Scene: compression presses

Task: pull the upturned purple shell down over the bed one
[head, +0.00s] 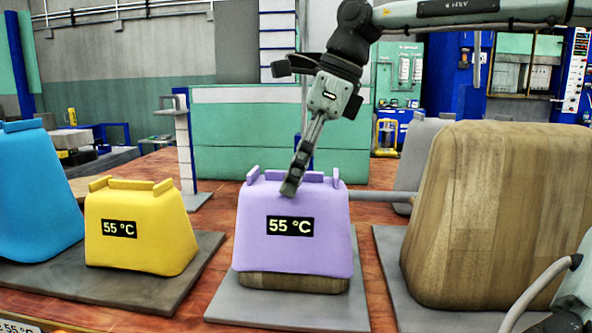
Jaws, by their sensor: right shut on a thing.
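The purple shell (292,250) with a "55 °C" label sits upright over a wooden-looking bed block (290,283). Only the bottom band of that block shows below the shell's lower edge; the rest is hidden inside. The block stands on a grey plate (290,312). My right gripper (291,187) comes down from above and is shut on the shell at its top front edge, between the raised tabs. The fingers hide the exact point of grip. My left gripper is not in view.
A yellow shell (138,250) on a grey plate and a blue shell (35,195) stand at left. A bare wooden-looking block (490,215) stands close at right. A green panel (245,135) is behind. Narrow strips of reddish table (215,225) lie between the plates.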

